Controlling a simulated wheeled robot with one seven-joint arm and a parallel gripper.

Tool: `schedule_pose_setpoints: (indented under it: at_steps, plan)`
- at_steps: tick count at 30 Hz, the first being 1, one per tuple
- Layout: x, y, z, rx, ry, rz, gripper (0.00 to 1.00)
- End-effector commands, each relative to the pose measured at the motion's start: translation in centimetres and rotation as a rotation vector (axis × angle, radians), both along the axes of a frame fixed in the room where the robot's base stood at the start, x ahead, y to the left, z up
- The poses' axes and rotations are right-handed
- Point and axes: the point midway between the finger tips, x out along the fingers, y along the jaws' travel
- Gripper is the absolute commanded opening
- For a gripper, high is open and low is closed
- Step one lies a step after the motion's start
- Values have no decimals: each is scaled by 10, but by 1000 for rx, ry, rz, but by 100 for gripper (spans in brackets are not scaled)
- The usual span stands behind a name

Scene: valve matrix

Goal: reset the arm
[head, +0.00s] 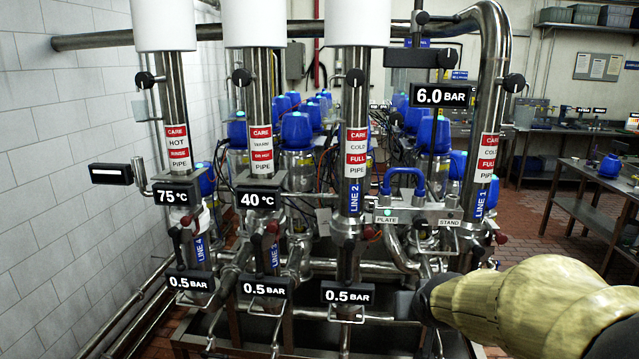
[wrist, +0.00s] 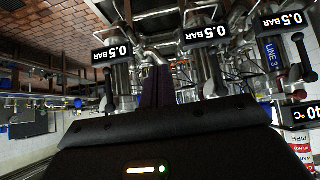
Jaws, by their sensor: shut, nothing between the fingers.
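My arm (head: 545,305), gold with black parts, reaches in from the lower right of the head view. Its dark front end is low, to the right of the 0.5 BAR sign under the LINE 2 pipe. In the wrist view my gripper (wrist: 156,82) shows as dark, purplish fingers beyond a black housing with a small lit strip. The fingers are together with nothing visible between them. They point towards steel pipework and valves, and the view is turned, with the signs upside down. I cannot tell whether the fingertips touch the pipework.
Steel pipes stand ahead: LINE 4 (head: 200,250), LINE 3 (head: 275,256), LINE 2 (head: 354,199) and LINE 1 (head: 481,204). A blue hose (head: 404,172) bridges the PLATE and STAND fittings. Handles stick out low in front. Open brick floor (head: 545,225) lies at the right beside a metal table (head: 590,207).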

Motion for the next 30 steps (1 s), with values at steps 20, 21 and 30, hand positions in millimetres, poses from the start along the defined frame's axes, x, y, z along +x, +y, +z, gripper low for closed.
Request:
schedule_pose_setpoints:
  at_steps: [20, 21, 30]
  plan:
    - [-149, 35, -130, 41, 549, 86, 0]
    - [-149, 35, -130, 41, 548, 86, 0]
    - [-148, 35, -130, 42, 546, 85, 0]
